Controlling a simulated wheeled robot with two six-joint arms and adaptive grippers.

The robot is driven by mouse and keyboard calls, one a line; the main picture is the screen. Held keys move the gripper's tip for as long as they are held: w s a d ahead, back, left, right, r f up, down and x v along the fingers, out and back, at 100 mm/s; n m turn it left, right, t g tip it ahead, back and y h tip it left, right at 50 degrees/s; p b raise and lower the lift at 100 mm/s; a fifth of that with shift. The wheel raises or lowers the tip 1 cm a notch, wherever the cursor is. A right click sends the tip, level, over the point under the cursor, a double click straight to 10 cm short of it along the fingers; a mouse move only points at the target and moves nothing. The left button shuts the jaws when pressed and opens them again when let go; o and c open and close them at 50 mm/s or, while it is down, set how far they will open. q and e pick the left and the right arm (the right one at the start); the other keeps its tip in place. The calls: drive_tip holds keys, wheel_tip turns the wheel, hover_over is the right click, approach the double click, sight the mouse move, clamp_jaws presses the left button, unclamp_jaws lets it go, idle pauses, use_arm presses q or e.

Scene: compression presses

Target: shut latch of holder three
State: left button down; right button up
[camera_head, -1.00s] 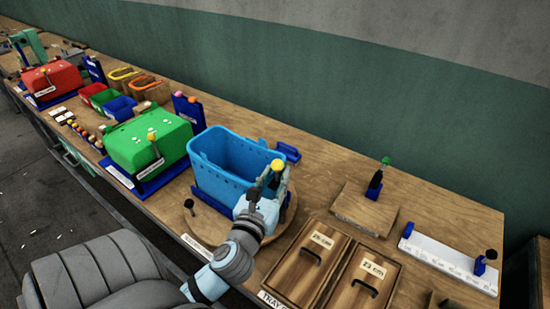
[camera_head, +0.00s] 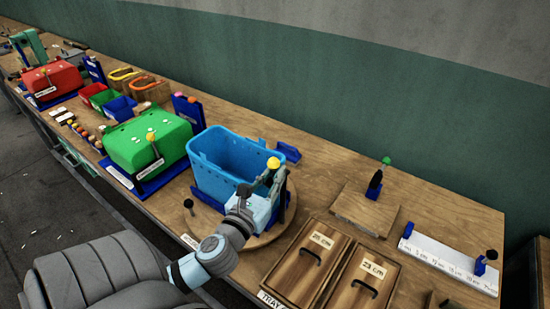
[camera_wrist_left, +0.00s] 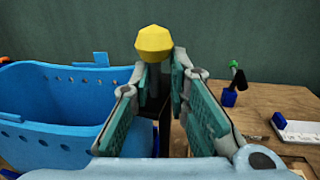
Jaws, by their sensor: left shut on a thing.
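A latch lever (camera_wrist_left: 154,82) with a yellow knob (camera_head: 273,163) stands at the right side of the blue bin (camera_head: 239,158). The bin sits open-topped on a round wooden board (camera_head: 262,240). My left gripper (camera_head: 274,180) is shut on the lever just below the knob. In the left wrist view the knob (camera_wrist_left: 154,43) shows above the fingers, and the bin (camera_wrist_left: 55,120) is to their left. The fingers hide much of the lever, and its lower end is hard to make out. My right gripper is not in view. I cannot read a holder number here.
A green box (camera_head: 147,140) with its own yellow-knobbed lever stands left of the bin. A black knob (camera_head: 188,204) rises at the board's left. Wooden lidded trays (camera_head: 308,262) lie to the right, close to the arm. A green-knobbed post (camera_head: 376,180) stands farther back.

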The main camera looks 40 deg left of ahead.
use_arm(q)
drive_tip(key=shift+a+m+h, duration=0.3)
drive_tip(key=shift+m+h, duration=0.5)
drive_tip(key=shift+h, duration=0.2)
drive_tip(key=m+h, duration=0.1)
drive_tip(key=a+h, duration=0.1)
drive_tip(key=h, duration=0.1)
drive_tip(key=shift+r+m+t, duration=0.1)
drive_tip(key=shift+m+t, duration=0.2)
drive_tip(key=shift+m, duration=0.1)
drive_tip(key=shift+w+a+m+h, duration=0.1)
drive_tip(key=shift+a+m+h, duration=0.05)
drive_tip(key=shift+m+h, duration=0.4)
drive_tip(key=m+h, duration=0.1)
drive_tip(key=a+m+g+h, duration=0.1)
drive_tip(key=h, duration=0.1)
drive_tip(key=m+h+b, duration=0.1)
drive_tip(key=h, duration=0.1)
drive_tip(key=shift+w+a+f, duration=0.2)
drive_tip(key=shift+w+f, duration=0.05)
drive_tip(key=shift+w, duration=0.1)
drive_tip(key=shift+w+a+r+m+g+h+b, duration=0.15)
drive_tip(key=shift+m+g+h+b, duration=0.3)
drive_tip(key=shift+h, duration=0.35)
drive_tip(key=shift+a+f+m+g+h+b, duration=0.1)
drive_tip(key=shift+m+g+h+b, duration=0.35)
drive_tip(key=shift+h, duration=0.3)
drive_tip(key=shift+r+m, duration=0.1)
drive_tip(key=shift+m, duration=0.15)
